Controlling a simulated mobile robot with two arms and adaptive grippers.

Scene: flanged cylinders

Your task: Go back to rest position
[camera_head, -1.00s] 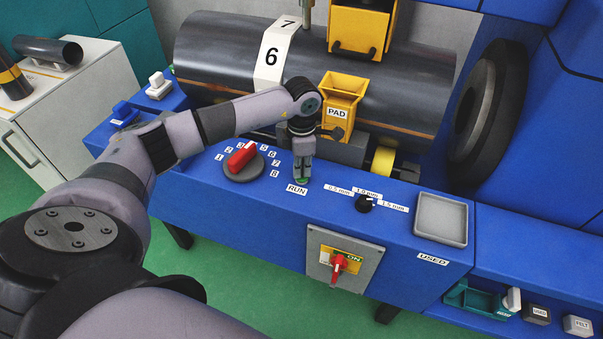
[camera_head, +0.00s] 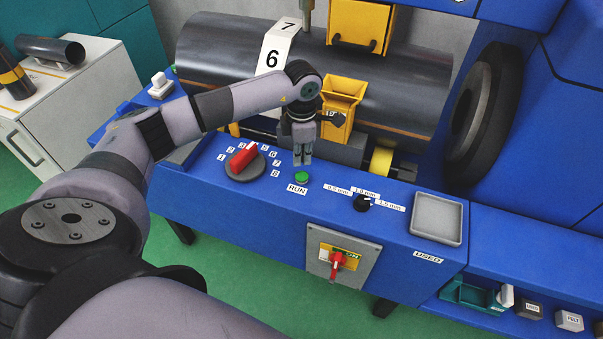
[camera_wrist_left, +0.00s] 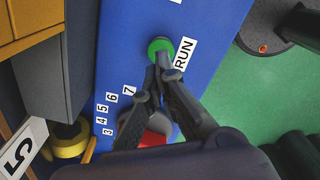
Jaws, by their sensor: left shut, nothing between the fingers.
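My left gripper (camera_head: 303,160) is shut and empty, pointing down just above the green RUN button (camera_head: 302,177) on the blue machine panel. A small gap shows between the fingertips and the button in the head view. In the left wrist view my left gripper (camera_wrist_left: 157,68) has its fingertips together, with the green button (camera_wrist_left: 160,46) just beyond them. The red selector knob (camera_head: 243,155) stands to the left of the gripper. My right gripper is not in view.
A yellow PAD holder (camera_head: 341,92) and the dark cylinder (camera_head: 225,55) stand behind the gripper. A black thickness knob (camera_head: 363,203), a grey USED tray (camera_head: 437,218) and a red switch (camera_head: 337,262) lie to the right. Room above the panel front is clear.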

